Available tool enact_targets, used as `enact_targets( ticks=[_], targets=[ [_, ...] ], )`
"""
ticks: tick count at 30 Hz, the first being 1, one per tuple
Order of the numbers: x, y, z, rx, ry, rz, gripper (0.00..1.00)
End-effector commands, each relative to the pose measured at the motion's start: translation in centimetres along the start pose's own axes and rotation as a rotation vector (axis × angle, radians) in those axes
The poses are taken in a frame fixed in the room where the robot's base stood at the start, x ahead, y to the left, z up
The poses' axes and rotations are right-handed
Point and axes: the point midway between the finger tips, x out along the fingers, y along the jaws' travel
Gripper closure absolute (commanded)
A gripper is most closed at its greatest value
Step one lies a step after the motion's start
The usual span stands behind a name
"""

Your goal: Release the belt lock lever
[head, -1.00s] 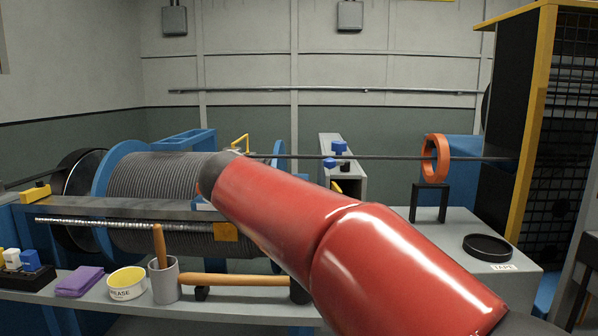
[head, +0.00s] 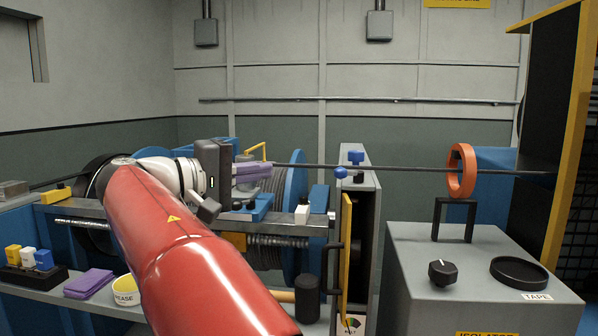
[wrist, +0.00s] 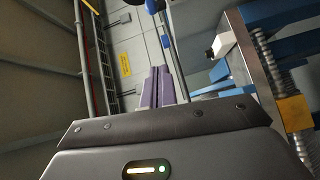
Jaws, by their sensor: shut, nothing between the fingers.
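My gripper (head: 262,171) reaches out to the right over the drum rail in the head view, its two lavender fingers together and empty. The fingers also show side by side in the wrist view (wrist: 157,72). I cannot tell for certain which part is the belt lock lever. A yellow bent bar (head: 258,148) stands just behind and above the fingertips, apart from them as far as I can tell.
The cable drum (head: 270,190) is partly hidden by my red arm. A grey cabinet with blue knobs (head: 355,158) stands right of it, with a yellow panel (head: 346,262). An orange ring (head: 461,171) stands above a grey box (head: 480,270). The shelf holds a purple cloth (head: 89,283) and grease tub (head: 125,291).

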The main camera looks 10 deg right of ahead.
Motion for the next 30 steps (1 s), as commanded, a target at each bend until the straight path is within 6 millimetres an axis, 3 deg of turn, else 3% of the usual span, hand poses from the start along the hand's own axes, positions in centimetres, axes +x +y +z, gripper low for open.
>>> enact_targets(
  ticks=[5,15,21,30],
  targets=[
    [2.7,0.0,0.1,0.001,-0.004,-0.001,1.00],
    [9.9,0.0,0.1,-0.001,-0.004,-0.001,1.00],
    [10.4,-0.1,2.9,0.001,0.001,-0.004,1.00],
    [10.6,-0.1,4.0,0.000,0.000,-0.002,1.00]
  ],
)
